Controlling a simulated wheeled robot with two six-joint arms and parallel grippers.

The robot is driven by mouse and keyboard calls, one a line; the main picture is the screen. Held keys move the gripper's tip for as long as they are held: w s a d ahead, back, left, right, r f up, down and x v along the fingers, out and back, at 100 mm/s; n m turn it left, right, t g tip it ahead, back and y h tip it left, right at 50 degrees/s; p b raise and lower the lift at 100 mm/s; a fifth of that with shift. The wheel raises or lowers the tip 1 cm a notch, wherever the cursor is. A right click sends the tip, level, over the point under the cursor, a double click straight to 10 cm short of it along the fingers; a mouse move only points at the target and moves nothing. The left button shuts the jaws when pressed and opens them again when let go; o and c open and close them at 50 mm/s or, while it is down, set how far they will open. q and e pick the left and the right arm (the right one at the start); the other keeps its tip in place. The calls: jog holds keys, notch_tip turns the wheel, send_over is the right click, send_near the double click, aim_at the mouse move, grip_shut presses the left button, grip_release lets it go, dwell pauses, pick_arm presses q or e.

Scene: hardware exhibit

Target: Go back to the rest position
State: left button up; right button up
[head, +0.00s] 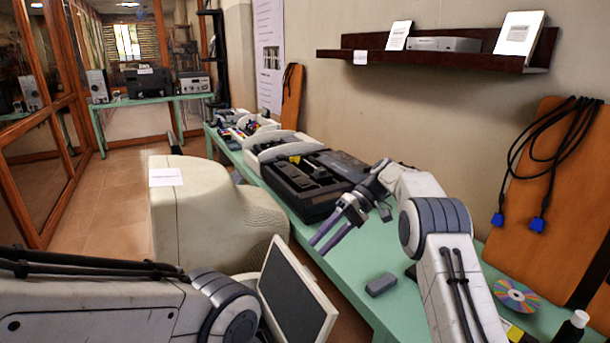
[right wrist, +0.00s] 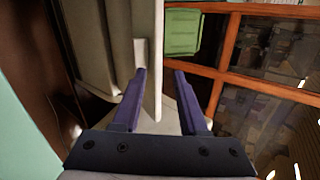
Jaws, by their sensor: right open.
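My right gripper (head: 318,247) is in front of the green table's left edge in the head view, pointing down and left, with its two purple fingers apart. In the right wrist view the same gripper (right wrist: 160,72) shows both fingers spread, with nothing held between them. A pale panel edge lies beyond the fingers there; I cannot tell if it touches them. My right arm (head: 445,260) reaches in over the table from the lower right. My left arm (head: 95,305) crosses the lower left of the head view, and its gripper is out of sight.
The green table (head: 385,262) holds a black case (head: 312,188), a small grey box (head: 380,285), a disc (head: 516,294) and a dark bottle (head: 573,328). A large beige monitor (head: 205,215) and a flat screen (head: 297,295) stand left of it. A shelf (head: 475,58) hangs above.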

jog(key=s+a+r+t+h, duration=0.1)
jog(key=s+a+r+h, duration=0.15)
jog(key=s, duration=0.35)
jog(key=s+a+r+h+p, duration=0.1)
jog(key=s+a, duration=0.3)
jog(key=s, duration=0.2)
jog(key=s+a+r+t+h, duration=0.1)
jog(key=s+a+h, duration=0.15)
jog(key=s, duration=0.35)
jog(key=s+d+f+n+t+h, duration=0.1)
jog(key=s+d+f, duration=0.1)
jog(key=s, duration=0.7)
jog(key=s+d+f+n+t+h+p, duration=0.1)
jog(key=s+d, duration=0.3)
jog(key=s, duration=0.5)
jog(key=shift+d+f+n+t+h, duration=0.2)
jog(key=shift+f+n+t+h, duration=0.15)
jog(key=shift+f+t, duration=0.3)
